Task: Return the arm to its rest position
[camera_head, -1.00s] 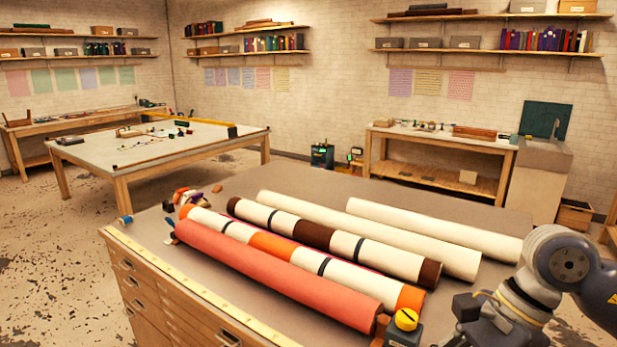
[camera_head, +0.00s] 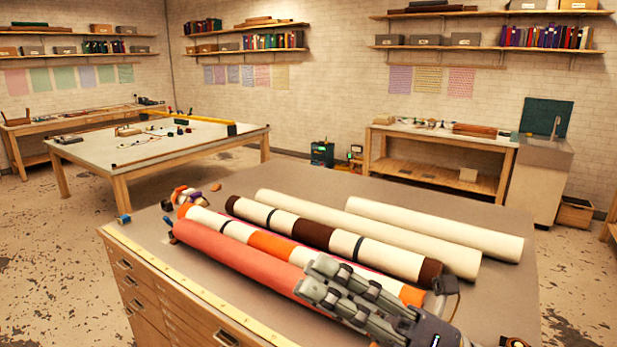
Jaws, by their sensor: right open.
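My right gripper (camera_head: 316,279) reaches in from the lower right over the near end of the rolls, open, with no object seen between its fingers. It hides the near end of the coral roll (camera_head: 235,257) and part of the orange-and-white striped roll (camera_head: 273,243). I cannot tell whether it touches them. The brown-and-cream roll (camera_head: 345,243) and two cream rolls (camera_head: 370,233) (camera_head: 435,228) lie side by side behind it. My left gripper is not in view.
The rolls lie on a grey-topped drawer cabinet (camera_head: 140,218) with a yellow ruler strip along its front edge. Small items (camera_head: 187,194) sit at the rolls' far left end. A work table (camera_head: 165,145) stands behind on the left. The cabinet top's right side is mostly bare.

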